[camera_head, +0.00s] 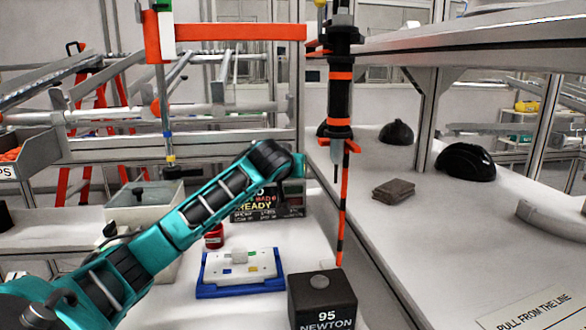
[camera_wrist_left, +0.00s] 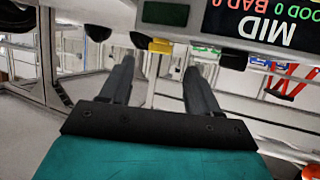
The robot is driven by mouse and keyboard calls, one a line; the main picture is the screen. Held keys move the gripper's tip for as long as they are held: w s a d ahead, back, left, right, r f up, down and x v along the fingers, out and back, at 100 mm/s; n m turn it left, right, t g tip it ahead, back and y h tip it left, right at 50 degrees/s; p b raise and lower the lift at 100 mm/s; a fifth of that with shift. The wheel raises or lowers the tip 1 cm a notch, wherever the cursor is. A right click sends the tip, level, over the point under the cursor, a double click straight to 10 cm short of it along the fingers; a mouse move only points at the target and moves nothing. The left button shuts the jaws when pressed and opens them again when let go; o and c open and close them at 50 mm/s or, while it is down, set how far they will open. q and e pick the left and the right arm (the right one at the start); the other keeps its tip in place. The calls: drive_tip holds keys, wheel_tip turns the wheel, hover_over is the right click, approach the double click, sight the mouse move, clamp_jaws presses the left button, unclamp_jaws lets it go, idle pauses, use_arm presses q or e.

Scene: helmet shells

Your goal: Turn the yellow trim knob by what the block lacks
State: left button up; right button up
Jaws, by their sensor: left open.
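A yellow knob (camera_wrist_left: 160,46) shows in the left wrist view, beyond and between the two dark fingers of my left gripper (camera_wrist_left: 160,84). The fingers are open and nothing is between their tips; I cannot tell how far they are from the knob. In the head view my left arm reaches from the left toward a display (camera_head: 268,205), and its fingers are not clear there. A black block (camera_head: 322,300) marked "95 NEWTON" stands at the front of the bench, with a grey round top. My right gripper is not in view.
A dark panel (camera_wrist_left: 262,22) shows "MID" upside down in the left wrist view. On the bench are a blue tray (camera_head: 240,291) with a white plate and a red jar (camera_head: 214,238). A black-orange tool (camera_head: 340,100) hangs above. Black helmet shells (camera_head: 465,162) lie on the right bench.

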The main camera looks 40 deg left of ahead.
sight(293, 179)
use_arm(q)
drive_tip(key=shift+x, duration=2.45)
drive_tip(key=c, duration=1)
